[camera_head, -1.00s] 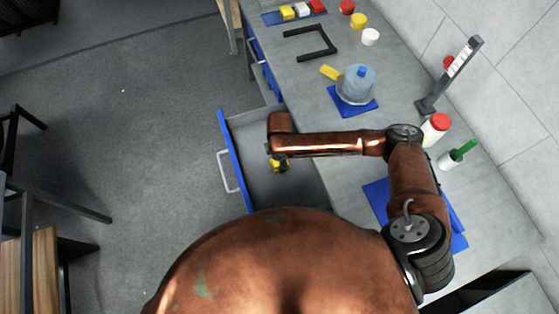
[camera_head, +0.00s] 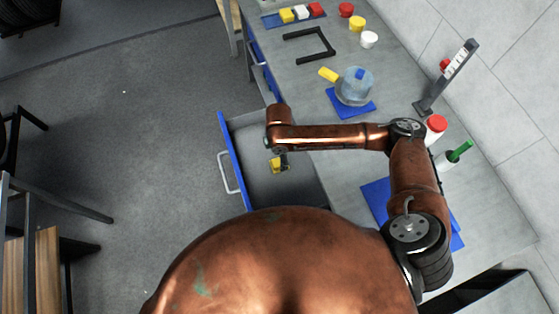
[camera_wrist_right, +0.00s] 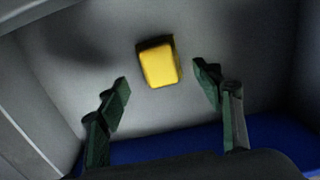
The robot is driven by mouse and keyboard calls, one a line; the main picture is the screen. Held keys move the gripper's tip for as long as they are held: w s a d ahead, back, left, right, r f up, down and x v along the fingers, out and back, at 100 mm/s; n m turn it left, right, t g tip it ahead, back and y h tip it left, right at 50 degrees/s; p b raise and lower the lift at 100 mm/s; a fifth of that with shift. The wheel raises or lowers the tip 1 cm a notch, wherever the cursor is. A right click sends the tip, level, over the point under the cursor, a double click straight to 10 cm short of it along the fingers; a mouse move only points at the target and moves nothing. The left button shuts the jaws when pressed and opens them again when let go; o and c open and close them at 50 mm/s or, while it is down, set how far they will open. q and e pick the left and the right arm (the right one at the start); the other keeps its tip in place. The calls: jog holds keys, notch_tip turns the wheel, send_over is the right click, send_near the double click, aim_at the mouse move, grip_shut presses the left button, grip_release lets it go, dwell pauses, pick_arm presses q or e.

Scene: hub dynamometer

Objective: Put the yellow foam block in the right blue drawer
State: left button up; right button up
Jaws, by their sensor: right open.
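The yellow foam block (camera_head: 275,165) lies on the grey floor of the open right blue drawer (camera_head: 232,165). In the right wrist view the yellow foam block (camera_wrist_right: 160,64) rests on the drawer floor, just beyond and between the spread fingertips, touching neither finger. My right gripper (camera_wrist_right: 163,85) is open and empty above the drawer. In the head view the right gripper (camera_head: 284,158) is small and sits beside the block, partly under the wrist. The drawer's blue front (camera_wrist_right: 200,142) shows behind the fingers in the wrist view. My left gripper is not in view.
The grey bench (camera_head: 335,150) holds a blue mat (camera_head: 366,109) with a clear domed container (camera_head: 354,87), a black frame (camera_head: 326,45), a dark upright stand (camera_head: 447,78) and several coloured blocks and lids. The drawer walls surround my gripper closely.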

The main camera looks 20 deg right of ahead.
aim_at(279, 162)
notch_tip(279, 162, up, 7)
jog(key=p, duration=0.1)
jog(key=shift+f, duration=0.1)
jog(key=shift+c, duration=0.4)
dwell(0.8)
